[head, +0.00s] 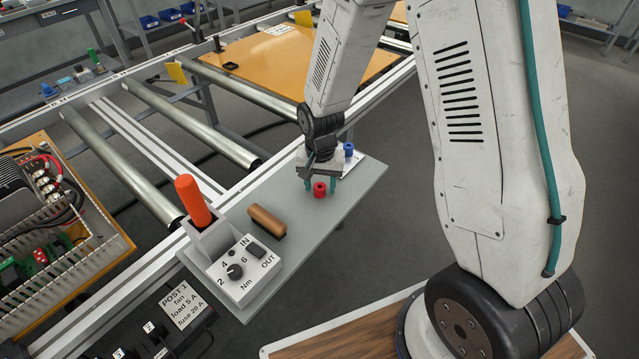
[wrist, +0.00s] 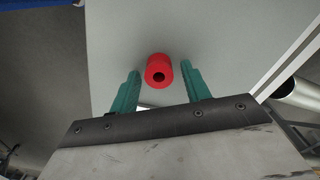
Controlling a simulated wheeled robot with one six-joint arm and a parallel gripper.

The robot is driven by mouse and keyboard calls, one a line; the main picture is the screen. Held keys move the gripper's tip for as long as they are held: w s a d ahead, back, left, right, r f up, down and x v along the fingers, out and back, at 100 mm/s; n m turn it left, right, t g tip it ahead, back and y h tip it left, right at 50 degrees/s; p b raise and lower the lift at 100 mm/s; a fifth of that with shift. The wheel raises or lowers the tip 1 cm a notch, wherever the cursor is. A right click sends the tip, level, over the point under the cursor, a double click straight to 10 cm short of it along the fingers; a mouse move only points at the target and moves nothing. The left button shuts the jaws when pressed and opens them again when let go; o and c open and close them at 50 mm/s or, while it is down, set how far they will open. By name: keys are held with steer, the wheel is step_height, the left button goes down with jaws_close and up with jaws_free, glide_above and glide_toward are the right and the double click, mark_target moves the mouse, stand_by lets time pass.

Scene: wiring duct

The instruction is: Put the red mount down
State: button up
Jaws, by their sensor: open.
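The red mount (head: 320,189) is a small red cylinder with a hole in its top. It stands upright on the grey shelf (head: 345,205). In the wrist view the red mount (wrist: 159,71) shows between and a little beyond the green fingertips. My gripper (head: 320,184) is open, its green fingers low over the shelf at the mount. In the wrist view there is a gap between each finger of my gripper (wrist: 160,80) and the mount.
A blue mount (head: 348,149) stands just behind my gripper on a white plate (head: 366,165). A brown handle-like piece (head: 267,221) lies to the left, beside a grey dial box (head: 245,270) with an orange-handled tool (head: 192,200). The front right of the shelf is clear.

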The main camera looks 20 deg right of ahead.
step_height(320, 180, up, 12)
steer(key=s+d+r+n, duration=0.3)
steer(key=s+r, duration=0.7)
steer(key=r, duration=0.3)
steer(key=s+d+r+n, duration=0.1)
steer(key=s+r, duration=0.1)
steer(key=s, duration=0.6)
steer(key=s+d+r+n+t, duration=0.1)
steer(key=s+r+n, duration=0.1)
steer(key=s, duration=0.5)
steer(key=shift+s+r, duration=0.35)
steer(key=shift+r, duration=0.35)
